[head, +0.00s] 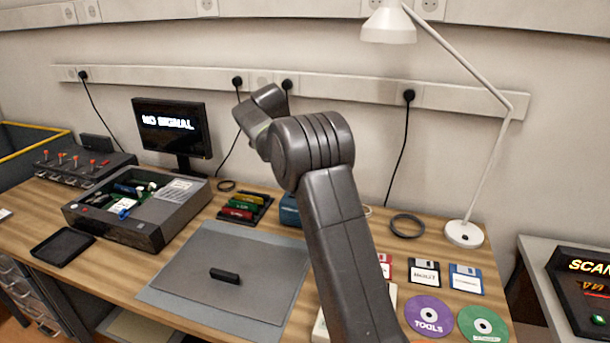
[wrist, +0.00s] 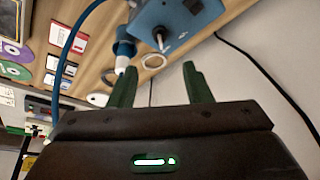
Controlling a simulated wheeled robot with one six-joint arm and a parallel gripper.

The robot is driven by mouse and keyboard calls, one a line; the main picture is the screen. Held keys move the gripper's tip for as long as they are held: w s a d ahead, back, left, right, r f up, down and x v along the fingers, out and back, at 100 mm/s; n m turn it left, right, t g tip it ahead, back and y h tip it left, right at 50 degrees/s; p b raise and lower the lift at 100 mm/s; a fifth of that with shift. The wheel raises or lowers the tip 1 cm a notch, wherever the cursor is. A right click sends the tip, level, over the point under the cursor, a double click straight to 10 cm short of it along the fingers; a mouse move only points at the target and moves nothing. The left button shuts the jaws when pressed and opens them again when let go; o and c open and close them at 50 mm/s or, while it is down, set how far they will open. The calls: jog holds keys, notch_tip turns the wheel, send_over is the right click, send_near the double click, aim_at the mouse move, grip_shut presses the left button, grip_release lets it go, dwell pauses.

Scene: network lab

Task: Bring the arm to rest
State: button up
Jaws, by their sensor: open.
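My arm rises from the bottom middle of the head view, bends at a high elbow and reaches away toward the wall. The gripper itself is hidden behind the arm there. In the wrist view my gripper (wrist: 160,85) shows two dark green fingers spread apart with nothing between them. Beyond the fingers are the wooden desk and the pale wall. A blue box (wrist: 175,22) with a metal stud is just beyond the fingers, with a blue cable and plug beside it; whether they touch cannot be told.
On the desk, a grey mat (head: 228,270) bears a small black block (head: 225,276). An open device case (head: 140,208), a monitor (head: 172,128) and a cartridge tray (head: 245,208) stand left of my arm. Floppy disks (head: 425,272), discs (head: 428,315) and a white lamp (head: 464,233) are right.

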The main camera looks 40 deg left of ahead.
jog(key=shift+s+a+r, duration=0.1)
jog(key=shift+s+r, duration=0.1)
jog(key=shift+r, duration=0.45)
jog(key=x, duration=1.3)
jog(key=shift+f, duration=0.45)
